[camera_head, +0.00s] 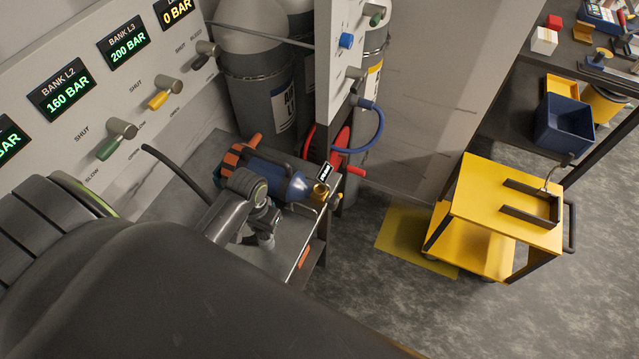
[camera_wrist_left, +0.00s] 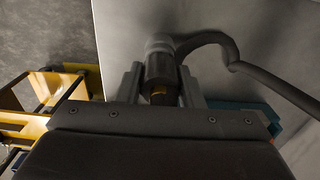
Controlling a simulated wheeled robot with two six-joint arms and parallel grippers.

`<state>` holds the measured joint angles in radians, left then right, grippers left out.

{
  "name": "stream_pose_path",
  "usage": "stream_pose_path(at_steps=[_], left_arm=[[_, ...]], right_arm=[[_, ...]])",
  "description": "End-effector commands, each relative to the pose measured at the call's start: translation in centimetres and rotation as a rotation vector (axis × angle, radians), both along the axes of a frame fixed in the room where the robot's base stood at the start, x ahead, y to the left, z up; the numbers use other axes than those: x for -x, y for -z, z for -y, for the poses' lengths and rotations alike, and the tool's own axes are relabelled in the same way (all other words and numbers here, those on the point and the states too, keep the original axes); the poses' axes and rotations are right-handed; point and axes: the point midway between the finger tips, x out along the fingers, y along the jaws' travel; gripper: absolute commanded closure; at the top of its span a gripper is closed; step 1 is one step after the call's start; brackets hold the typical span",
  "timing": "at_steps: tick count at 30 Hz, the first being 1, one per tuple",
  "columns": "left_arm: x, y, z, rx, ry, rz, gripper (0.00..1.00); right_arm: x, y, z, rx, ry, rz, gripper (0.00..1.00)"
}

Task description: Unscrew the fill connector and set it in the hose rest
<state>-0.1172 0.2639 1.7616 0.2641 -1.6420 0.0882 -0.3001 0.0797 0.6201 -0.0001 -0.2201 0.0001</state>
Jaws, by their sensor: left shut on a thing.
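The fill connector (camera_wrist_left: 160,68) is a dark grey and black fitting with a brass-coloured bit at its lower end. In the left wrist view it sits between the two fingers of my left gripper (camera_wrist_left: 160,90), which is shut on it. A dark hose (camera_wrist_left: 215,38) curves from it to the right. In the head view my left gripper (camera_head: 262,232) is over the bench, in front of the blue cylinder (camera_head: 285,182). The connector is hard to make out there. The cylinder's brass valve (camera_head: 321,190) shows apart from the gripper. I cannot pick out the hose rest. My right gripper is not in view.
The grey panel (camera_head: 150,60) with valve knobs and pressure displays stands behind the bench (camera_head: 285,230). Large grey cylinders (camera_head: 255,75) stand beyond. A red and a blue hose (camera_head: 372,135) hang at the panel's end. A yellow cart (camera_head: 490,205) stands right, across open floor.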

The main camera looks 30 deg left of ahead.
Motion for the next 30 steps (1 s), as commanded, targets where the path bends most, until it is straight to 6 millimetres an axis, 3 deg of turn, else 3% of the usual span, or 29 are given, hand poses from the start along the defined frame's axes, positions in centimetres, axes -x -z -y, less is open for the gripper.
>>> stream_pose_path(at_steps=[8, 9, 14, 23, 30], left_arm=[[0.0, 0.8, 0.0, 0.0, 0.0, 0.001, 0.94], [0.0, 0.7, 0.0, 0.0, 0.0, 0.001, 0.62], [0.0, 0.7, 0.0, 0.0, 0.0, 0.001, 0.41], [0.0, 0.5, 0.0, 0.0, 0.0, 0.0, 0.41], [-1.1, -2.3, -0.2, 0.0, 0.003, 0.003, 0.41]], right_arm=[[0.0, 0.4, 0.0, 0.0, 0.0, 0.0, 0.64], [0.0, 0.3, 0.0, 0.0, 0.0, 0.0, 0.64], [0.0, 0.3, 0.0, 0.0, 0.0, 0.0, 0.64], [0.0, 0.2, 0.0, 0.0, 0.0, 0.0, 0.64], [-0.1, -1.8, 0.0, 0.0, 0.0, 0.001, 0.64]])
